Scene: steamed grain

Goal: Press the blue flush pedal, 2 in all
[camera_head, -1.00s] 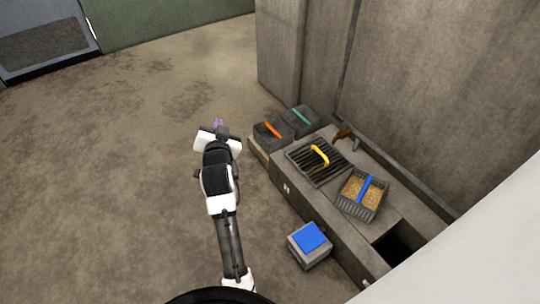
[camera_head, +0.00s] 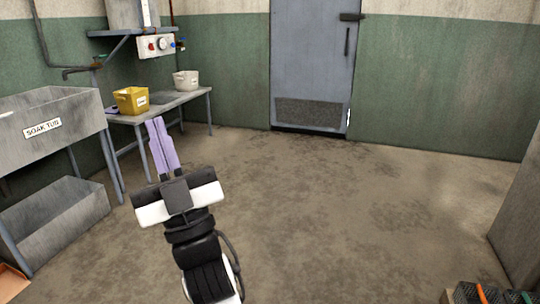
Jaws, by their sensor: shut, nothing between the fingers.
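The blue flush pedal is not in the current view. My gripper (camera_head: 158,132) is at the left of the picture, pointing up and away from the camera, with its two pale purple fingers close together and nothing between them. In the picture it overlaps the front of the metal table (camera_head: 185,97). I cannot tell how far it is from that table.
A soak tub (camera_head: 45,130) stands at the left, with a grey trough (camera_head: 65,225) below it. A yellow bin (camera_head: 131,100) and a white bin (camera_head: 186,81) stand on the table. A grey door (camera_head: 315,60) is at the back. The middle floor is clear.

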